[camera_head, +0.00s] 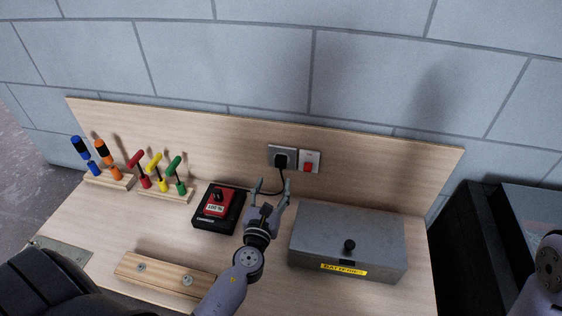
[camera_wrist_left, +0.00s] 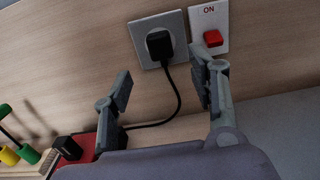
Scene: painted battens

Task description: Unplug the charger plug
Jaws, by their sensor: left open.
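The black charger plug (camera_head: 281,161) sits in the grey wall socket (camera_head: 271,149) on the wooden back panel. It also shows in the left wrist view (camera_wrist_left: 160,44), seated in the socket plate with its cable hanging down. A black and red charger (camera_head: 218,208) rests on the bench, and the plug's cable leads toward it. My left gripper (camera_head: 271,185) is open and empty, in front of and below the plug. In the left wrist view its fingers (camera_wrist_left: 163,90) are spread apart, below the plug and not touching it. My right gripper is not in view.
A red switch (camera_head: 308,167) marked ON is right of the socket. A grey metal box (camera_head: 348,230) stands on the bench at right. Tool racks with screwdrivers (camera_head: 110,178) and coloured-handled tools (camera_head: 166,192) stand at left. A wooden batten (camera_head: 160,272) lies in front.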

